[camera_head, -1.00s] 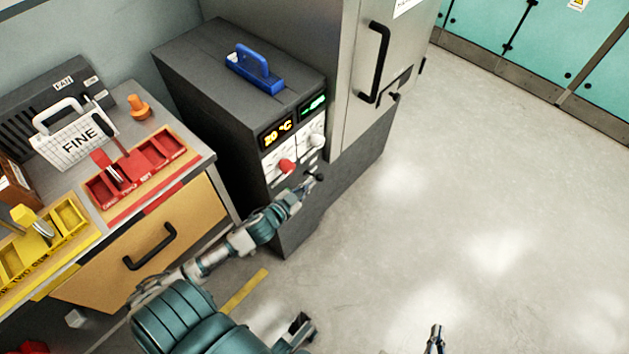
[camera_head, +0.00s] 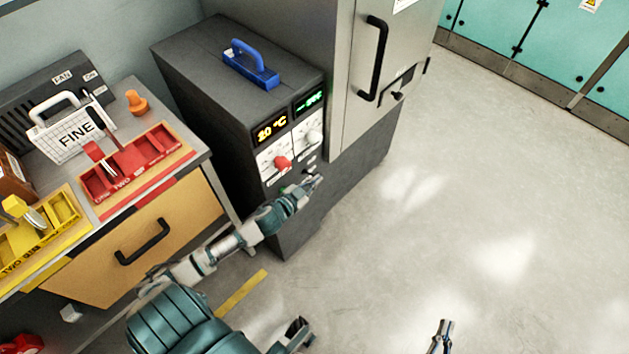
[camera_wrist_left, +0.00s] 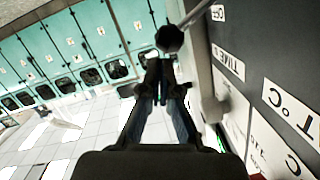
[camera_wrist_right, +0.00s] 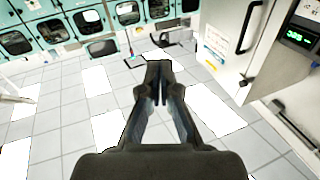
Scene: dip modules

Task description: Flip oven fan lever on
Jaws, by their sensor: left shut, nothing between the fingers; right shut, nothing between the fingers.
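The dark grey oven unit (camera_head: 225,95) stands left of centre in the head view, with two lit displays and knobs on its front. A lever with a black ball end (camera_wrist_left: 170,38) sticks out from its panel in the left wrist view, near an OFF label. My left gripper (camera_head: 314,180) is shut and empty at the lower part of the panel. Its fingertips (camera_wrist_left: 158,68) are just below the ball in that view; I cannot tell whether they touch it. The gripper hides the lever in the head view. My right gripper (camera_head: 447,324) is shut and empty over open floor.
A red knob (camera_head: 283,163) and a pale dial (camera_head: 310,136) are above my left gripper. A tall grey cabinet (camera_head: 345,90) with a black handle stands to the right. A workbench drawer (camera_head: 140,250) is at left. The floor at right is clear.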

